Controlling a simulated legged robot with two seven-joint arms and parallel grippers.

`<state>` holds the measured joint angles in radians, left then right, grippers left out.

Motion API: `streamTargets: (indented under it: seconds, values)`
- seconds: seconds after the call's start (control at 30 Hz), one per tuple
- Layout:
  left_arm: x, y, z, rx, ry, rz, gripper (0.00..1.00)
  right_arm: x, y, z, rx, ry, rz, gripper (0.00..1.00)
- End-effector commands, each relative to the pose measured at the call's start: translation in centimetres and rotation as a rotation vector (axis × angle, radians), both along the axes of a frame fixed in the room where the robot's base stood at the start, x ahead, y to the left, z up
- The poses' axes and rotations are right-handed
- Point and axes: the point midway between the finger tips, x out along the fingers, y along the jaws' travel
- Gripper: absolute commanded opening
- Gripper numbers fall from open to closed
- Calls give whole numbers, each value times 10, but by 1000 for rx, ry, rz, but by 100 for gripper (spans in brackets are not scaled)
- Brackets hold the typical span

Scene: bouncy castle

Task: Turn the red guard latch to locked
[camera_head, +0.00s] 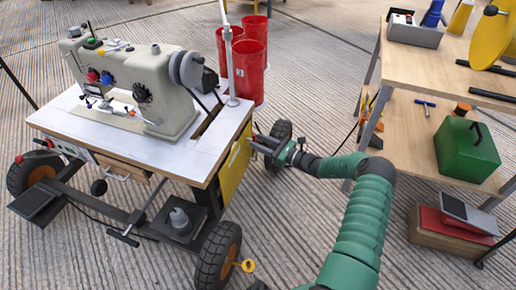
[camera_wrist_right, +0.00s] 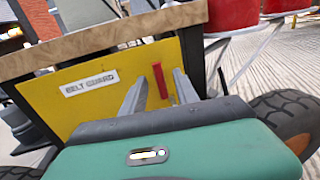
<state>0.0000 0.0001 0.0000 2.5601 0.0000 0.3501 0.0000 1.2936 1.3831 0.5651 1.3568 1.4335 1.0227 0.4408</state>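The yellow belt guard panel (camera_head: 235,168) is on the right end of the sewing machine cart. In the right wrist view the panel (camera_wrist_right: 95,113) carries a "BELT GUARD" label (camera_wrist_right: 89,83). The red guard latch (camera_wrist_right: 160,81) is a narrow bar on that panel, close to upright with its top tilted slightly left. My right gripper (camera_head: 262,142) reaches the panel from the right. In the wrist view its two fingers (camera_wrist_right: 158,90) are apart, with the latch seen between them; contact cannot be told. The latch is not clear in the head view. My left gripper is not in view.
The cart's table edge (camera_wrist_right: 110,38) overhangs the panel. Red bins (camera_head: 249,72) stand behind the cart. A wooden shelf unit (camera_head: 410,125) stands at the right.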

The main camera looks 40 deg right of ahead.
Motion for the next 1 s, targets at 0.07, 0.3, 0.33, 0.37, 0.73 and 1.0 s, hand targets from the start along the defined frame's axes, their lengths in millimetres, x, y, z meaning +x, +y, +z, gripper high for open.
streamTargets:
  seconds: [0.07,0.3,0.33,0.37,0.73,1.0]
  values:
    - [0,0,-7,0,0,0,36,7,2,-2,-1,0,1,36]
    - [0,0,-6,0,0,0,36,11,3,1,0,1,0,36]
    - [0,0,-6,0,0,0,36,11,3,1,0,1,0,36]
    - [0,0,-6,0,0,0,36,11,3,1,0,1,0,36]
    - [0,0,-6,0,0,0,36,10,3,1,0,1,0,0]
    - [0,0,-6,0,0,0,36,10,3,1,-7,-2,-1,0]
